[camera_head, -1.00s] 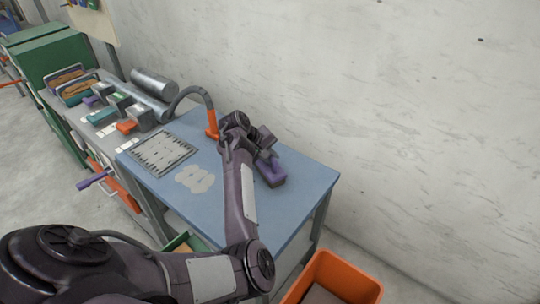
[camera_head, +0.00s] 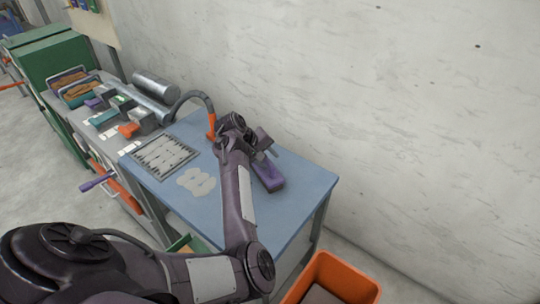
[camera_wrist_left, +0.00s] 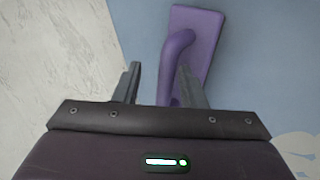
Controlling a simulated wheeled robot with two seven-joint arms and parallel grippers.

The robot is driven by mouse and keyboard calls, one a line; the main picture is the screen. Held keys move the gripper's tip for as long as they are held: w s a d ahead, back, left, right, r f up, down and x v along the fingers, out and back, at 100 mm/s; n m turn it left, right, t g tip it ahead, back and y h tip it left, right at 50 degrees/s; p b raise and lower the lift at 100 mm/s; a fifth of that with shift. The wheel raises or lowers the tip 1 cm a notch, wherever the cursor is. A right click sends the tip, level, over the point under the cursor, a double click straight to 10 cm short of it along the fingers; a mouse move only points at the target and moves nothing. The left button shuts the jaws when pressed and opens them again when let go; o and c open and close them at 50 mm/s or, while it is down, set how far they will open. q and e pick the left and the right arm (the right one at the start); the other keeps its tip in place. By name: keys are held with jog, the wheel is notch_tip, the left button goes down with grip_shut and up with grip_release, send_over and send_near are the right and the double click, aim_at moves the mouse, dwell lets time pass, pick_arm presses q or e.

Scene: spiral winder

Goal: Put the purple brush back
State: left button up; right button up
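The purple brush (camera_head: 269,175) lies on the blue table near its wall-side edge. In the left wrist view the purple brush (camera_wrist_left: 200,32) shows a flat block and a raised, curved handle. My left gripper (camera_head: 264,150) is at the brush, over its far end in the head view. In the left wrist view my left gripper (camera_wrist_left: 160,85) has its fingers apart. The handle runs between them, nearer the right finger, which overlaps it in the picture. I cannot tell whether they touch. My right gripper is not in view.
The blue table (camera_head: 300,185) also bears a slotted grey plate (camera_head: 163,156) and an orange-based curved hose (camera_head: 211,125). Coloured blocks, including an orange one (camera_head: 128,130), stand at the left. An orange bin (camera_head: 345,270) is below at the right. The wall is close behind.

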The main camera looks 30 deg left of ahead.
pick_arm(q)
jog(key=p+v, duration=0.8)
jog(key=v, duration=0.2)
jog(key=shift+f, duration=0.1)
dwell(0.3)
